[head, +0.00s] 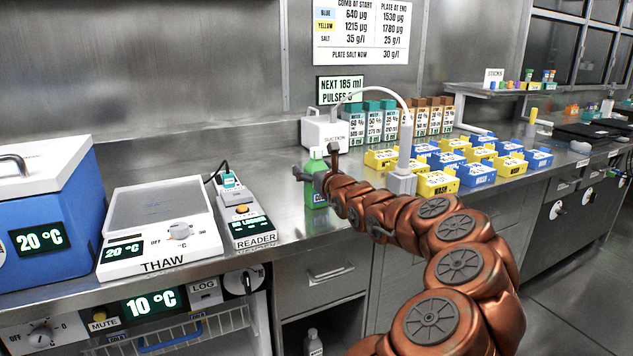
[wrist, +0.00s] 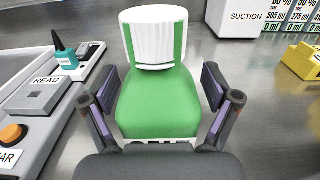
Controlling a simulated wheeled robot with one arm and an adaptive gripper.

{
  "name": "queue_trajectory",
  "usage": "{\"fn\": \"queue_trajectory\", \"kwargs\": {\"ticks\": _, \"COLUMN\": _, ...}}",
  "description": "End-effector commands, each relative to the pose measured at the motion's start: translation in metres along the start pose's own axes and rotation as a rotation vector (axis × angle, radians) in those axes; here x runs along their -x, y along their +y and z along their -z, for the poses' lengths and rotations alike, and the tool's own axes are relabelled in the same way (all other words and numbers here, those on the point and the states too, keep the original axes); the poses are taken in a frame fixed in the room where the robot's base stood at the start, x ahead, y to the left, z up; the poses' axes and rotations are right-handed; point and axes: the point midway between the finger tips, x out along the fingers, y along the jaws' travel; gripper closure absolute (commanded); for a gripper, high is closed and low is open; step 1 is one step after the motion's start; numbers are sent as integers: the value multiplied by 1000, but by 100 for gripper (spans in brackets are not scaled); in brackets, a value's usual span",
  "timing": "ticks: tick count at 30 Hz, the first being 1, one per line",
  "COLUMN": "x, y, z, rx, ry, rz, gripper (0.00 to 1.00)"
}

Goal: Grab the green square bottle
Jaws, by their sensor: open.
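The green square bottle (head: 319,192) stands upright on the steel counter near its front edge, in the middle of the head view. It has a white ribbed cap and green shoulders in the wrist view (wrist: 158,95). My gripper (head: 318,172) is at the bottle, and its arm partly covers the bottle's right side in the head view. In the wrist view my gripper (wrist: 160,88) is open, with one finger on each side of the bottle. A small gap shows between the bottle and the fingers. The bottle's lower part is hidden behind the gripper body.
A reader (head: 241,212) and a thaw unit (head: 160,232) stand to the left. A white suction box (head: 325,135) with a curved tube stands behind. Yellow and blue wash blocks (head: 437,184) fill the counter to the right. The counter's front edge is close to the bottle.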

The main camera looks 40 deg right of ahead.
Motion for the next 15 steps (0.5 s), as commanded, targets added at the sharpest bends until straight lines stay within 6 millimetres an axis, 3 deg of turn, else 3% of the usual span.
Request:
{"fn": "queue_trajectory", "kwargs": {"ticks": 5, "x": 0, "y": 0, "z": 0, "rx": 0, "ry": 0, "rz": 0, "gripper": 13}}
{"fn": "queue_trajectory", "kwargs": {"ticks": 15, "x": 0, "y": 0, "z": 0, "rx": -1, "ry": 0, "rz": 0, "gripper": 49}}
